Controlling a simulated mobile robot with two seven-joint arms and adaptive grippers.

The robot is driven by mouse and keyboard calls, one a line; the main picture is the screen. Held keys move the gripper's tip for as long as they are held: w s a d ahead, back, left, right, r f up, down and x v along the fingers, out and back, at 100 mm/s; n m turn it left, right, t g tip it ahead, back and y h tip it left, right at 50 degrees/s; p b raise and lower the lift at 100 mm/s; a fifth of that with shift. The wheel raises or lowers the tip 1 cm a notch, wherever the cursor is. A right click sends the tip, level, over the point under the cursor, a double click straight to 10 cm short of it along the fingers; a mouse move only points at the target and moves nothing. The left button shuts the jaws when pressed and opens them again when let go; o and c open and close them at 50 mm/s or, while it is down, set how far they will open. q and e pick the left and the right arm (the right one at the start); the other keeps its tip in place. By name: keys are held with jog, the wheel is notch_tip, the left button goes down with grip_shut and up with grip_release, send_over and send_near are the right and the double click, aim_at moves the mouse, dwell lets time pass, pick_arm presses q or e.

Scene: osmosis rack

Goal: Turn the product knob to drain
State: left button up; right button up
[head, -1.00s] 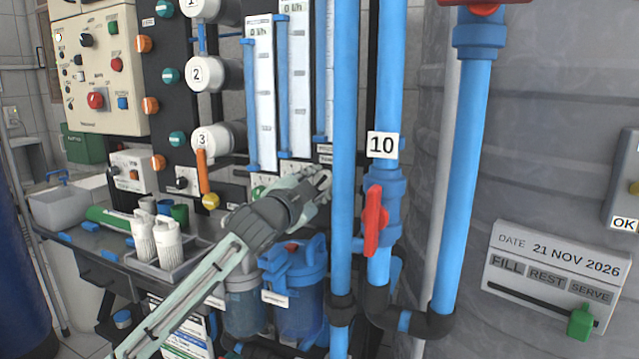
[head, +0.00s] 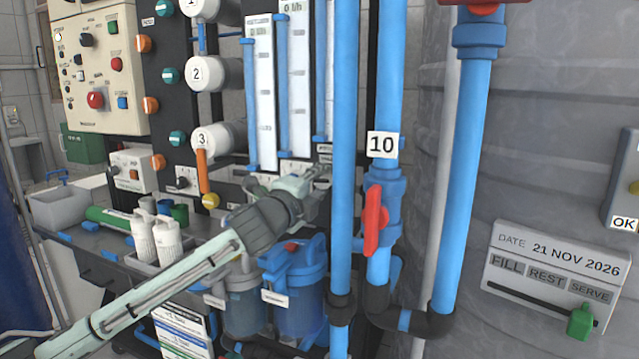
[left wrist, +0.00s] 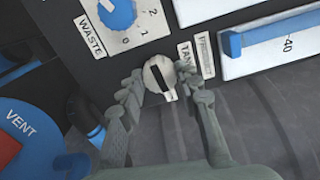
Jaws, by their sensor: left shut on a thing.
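The product knob (left wrist: 160,78) is a small cream knob with a black bar on top, in the middle of the left wrist view. The labels TANK (left wrist: 186,66) and a partly hidden one starting with P (left wrist: 206,55) stand to its right. My left gripper (left wrist: 164,88) has its two grey-green fingers on either side of the knob, shut on it. In the head view my left gripper (head: 318,178) is at the panel below the flow meters, left of the tall blue pipe. The knob is hidden there. My right gripper is not in view.
A blue dial (left wrist: 117,10) with a WASTE label is close by at upper left. A blue VENT filter cap (left wrist: 22,130) is at lower left. The tall blue pipe (head: 345,120) and a red valve handle (head: 374,220) stand close to the right of my gripper.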

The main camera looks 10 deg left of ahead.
pick_arm(q)
jog(key=shift+m, duration=0.4)
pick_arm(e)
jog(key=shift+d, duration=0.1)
pick_arm(q)
jog(key=shift+f, duration=0.1)
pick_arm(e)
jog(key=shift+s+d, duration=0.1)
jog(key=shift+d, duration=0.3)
pick_arm(q)
jog(key=o, duration=1.1)
jog(key=shift+o, duration=0.2)
jog(key=s+a, duration=0.2)
jog(key=s, duration=0.9)
jog(key=shift+s+a, duration=0.15)
jog(key=shift+s, duration=0.25)
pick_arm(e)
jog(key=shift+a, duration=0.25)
